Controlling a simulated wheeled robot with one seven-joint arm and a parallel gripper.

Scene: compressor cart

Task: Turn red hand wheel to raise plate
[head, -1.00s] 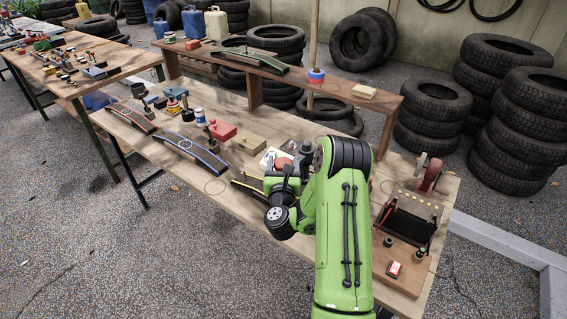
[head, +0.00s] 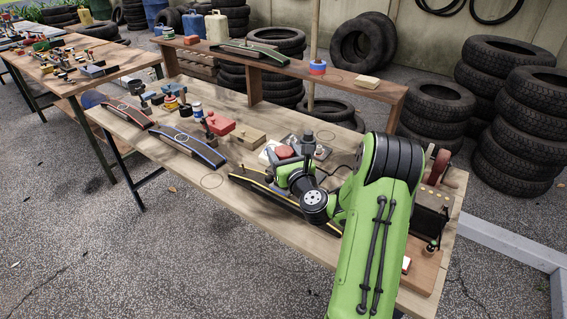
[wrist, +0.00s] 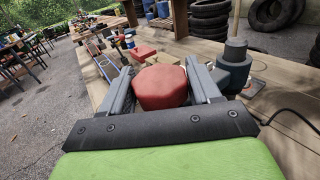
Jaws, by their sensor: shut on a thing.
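A red, faceted, knob-like hand wheel (wrist: 161,88) sits between the two grey fingers of my gripper (wrist: 160,70) in the wrist view. The fingers press on it from both sides. In the head view the red wheel (head: 284,152) shows just beyond my gripper (head: 287,163), at the middle of the bench. A grey stepped cylinder (wrist: 234,66) stands close to the right finger; it also shows in the head view (head: 308,143). What lies under the wheel is hidden, and I cannot tell which part is the plate.
A red block (head: 219,124) and a wooden block (head: 247,135) lie left of my gripper on the wooden bench (head: 190,181). A yellow-edged dark strip (head: 255,186) lies in front. A raised shelf (head: 290,71) runs behind. A black box (head: 431,214) stands right.

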